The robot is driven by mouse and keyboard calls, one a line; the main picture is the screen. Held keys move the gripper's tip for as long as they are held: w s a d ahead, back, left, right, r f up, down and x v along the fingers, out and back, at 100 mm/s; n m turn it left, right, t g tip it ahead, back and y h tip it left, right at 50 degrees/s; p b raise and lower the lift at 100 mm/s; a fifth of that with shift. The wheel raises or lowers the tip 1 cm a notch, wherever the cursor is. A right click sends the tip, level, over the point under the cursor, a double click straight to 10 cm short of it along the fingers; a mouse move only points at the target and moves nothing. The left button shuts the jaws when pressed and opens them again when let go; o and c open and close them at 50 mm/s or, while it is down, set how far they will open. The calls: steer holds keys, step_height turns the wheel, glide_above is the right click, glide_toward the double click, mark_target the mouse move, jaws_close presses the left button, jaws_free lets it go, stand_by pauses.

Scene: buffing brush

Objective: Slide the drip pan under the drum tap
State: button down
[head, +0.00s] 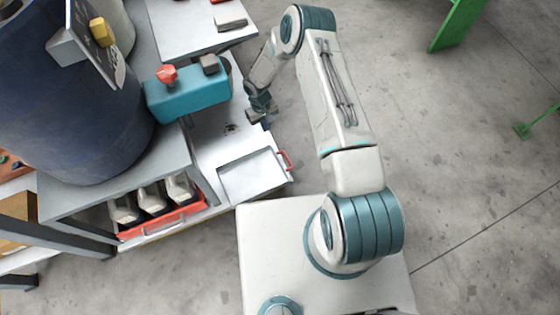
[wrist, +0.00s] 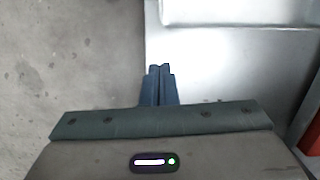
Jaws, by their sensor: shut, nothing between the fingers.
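A shallow pale grey pan (head: 252,176) with a raised rim lies on the low bench in the head view. A small red handle (head: 287,160) is at its right side. A dark blue drum (head: 70,95) stands at the left. A teal block with a red knob (head: 188,95) juts out to the right of the drum; I cannot tell whether it is the tap. My gripper (head: 256,117) is beyond the pan, near the bench's right edge and apart from the handle. In the wrist view its fingers (wrist: 160,70) are shut and empty over the edge of a pale metal surface.
A red tray (head: 160,217) with several pale containers sits on the shelf under the drum's stand. A red piece (wrist: 308,110) shows at the wrist view's right edge. Open floor lies to the right.

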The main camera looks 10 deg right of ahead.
steer(key=f, duration=0.3)
steer(key=shift+s+a, duration=0.2)
steer(key=shift+s, duration=0.2)
steer(key=shift+s+f, duration=0.1)
steer(key=shift+s, duration=0.1)
steer(key=b, duration=0.3)
glide_above(279, 165)
steer(key=shift+s+d+f, duration=0.15)
steer(key=shift+f, duration=0.6)
steer(key=shift+b, duration=0.3)
steer(key=shift+f, duration=0.1)
